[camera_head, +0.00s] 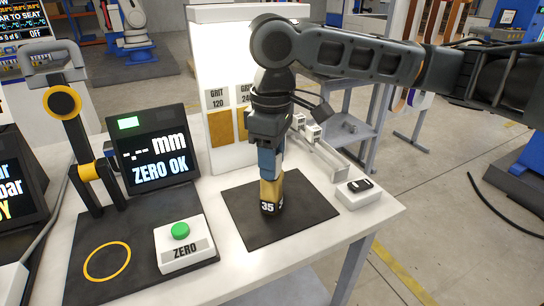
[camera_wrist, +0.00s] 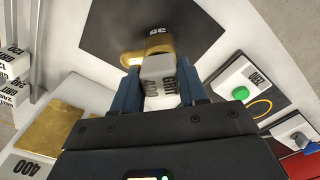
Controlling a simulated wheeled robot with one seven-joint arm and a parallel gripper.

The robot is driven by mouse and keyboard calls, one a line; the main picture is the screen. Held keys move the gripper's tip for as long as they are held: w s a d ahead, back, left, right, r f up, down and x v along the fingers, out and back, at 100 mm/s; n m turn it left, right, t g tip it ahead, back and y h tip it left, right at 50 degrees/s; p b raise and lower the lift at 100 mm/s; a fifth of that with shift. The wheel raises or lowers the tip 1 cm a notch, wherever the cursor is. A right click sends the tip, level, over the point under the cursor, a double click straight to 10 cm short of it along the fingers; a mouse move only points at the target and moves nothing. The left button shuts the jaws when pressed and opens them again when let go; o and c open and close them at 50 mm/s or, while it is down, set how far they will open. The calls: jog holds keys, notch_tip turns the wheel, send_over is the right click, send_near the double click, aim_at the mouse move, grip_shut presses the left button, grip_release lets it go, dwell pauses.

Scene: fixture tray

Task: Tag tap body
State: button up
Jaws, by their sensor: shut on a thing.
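My gripper (camera_head: 270,163) points down over the dark mat (camera_head: 307,208) on the white table. In the wrist view its blue fingers (camera_wrist: 160,92) are shut on a pale grey block (camera_wrist: 158,68) marked GRIT 400. A brass-coloured body (camera_wrist: 147,48) is just beyond the block; whether they touch, I cannot tell.
A display (camera_head: 157,158) reads ZERO OK beside a black stand (camera_head: 72,125). A box with a green button (camera_head: 180,231) is marked ZERO. Grit panels (camera_head: 221,128) stand behind the mat. White blocks (camera_head: 307,130) sit at back right. A small white box (camera_head: 358,194) stands right of the mat.

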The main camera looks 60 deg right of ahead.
jog(key=shift+f, duration=0.4)
dwell(0.4)
jog(key=o, duration=1.1)
jog(key=shift+o, duration=0.5)
jog(key=o, duration=0.5)
jog(key=shift+c, duration=0.2)
jog(key=shift+r, duration=0.1)
jog(key=shift+r+p, duration=3.2)
jog(key=shift+r, duration=0.3)
